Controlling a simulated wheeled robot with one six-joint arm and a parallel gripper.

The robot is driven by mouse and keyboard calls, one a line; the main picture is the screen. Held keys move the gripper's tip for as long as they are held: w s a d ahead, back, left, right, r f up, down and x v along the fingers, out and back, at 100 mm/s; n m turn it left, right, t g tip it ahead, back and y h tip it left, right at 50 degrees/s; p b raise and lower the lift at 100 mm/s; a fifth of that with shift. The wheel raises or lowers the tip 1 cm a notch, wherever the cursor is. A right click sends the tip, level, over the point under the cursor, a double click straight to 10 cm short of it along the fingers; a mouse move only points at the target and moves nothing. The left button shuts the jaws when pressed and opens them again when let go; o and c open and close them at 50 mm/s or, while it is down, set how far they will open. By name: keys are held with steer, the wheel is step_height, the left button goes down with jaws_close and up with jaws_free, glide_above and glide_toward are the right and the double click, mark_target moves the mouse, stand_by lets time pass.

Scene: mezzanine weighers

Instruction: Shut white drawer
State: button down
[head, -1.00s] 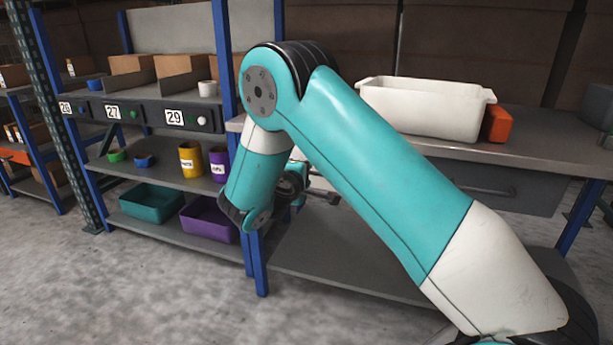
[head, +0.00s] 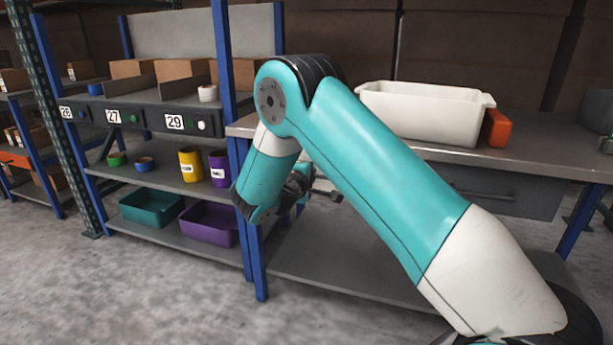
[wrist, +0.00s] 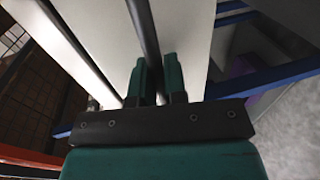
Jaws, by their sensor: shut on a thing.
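My gripper (wrist: 157,78) shows in the wrist view with its two green fingers closed around a dark bar handle (wrist: 145,30). The bar runs in front of a pale, whitish panel (wrist: 185,35), which looks like the white drawer's front. In the head view my gripper (head: 299,186) is low beside the bench's left end, largely behind my own arm. A dark bar end pokes out just right of it. The drawer front is hidden there by my arm, so I cannot tell how far it stands out.
A white bin (head: 420,112) and an orange box (head: 497,128) stand on the bench (head: 540,150). A grey drawer (head: 510,198) is under its right side. A blue-post shelf (head: 255,250) with cups and teal and purple bins is at left. The floor in front is clear.

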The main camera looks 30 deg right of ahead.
steer(key=shift+r+p+x, duration=0.15)
steer(key=shift+x, duration=0.55)
steer(key=shift+r+p+x, duration=0.15)
steer(key=shift+x, duration=0.6)
steer(key=c, duration=1.2)
jaws_free()
steer(key=shift+d, duration=0.2)
steer(key=shift+a, duration=0.15)
steer(key=p+v, duration=0.2)
steer(key=v, duration=1.5)
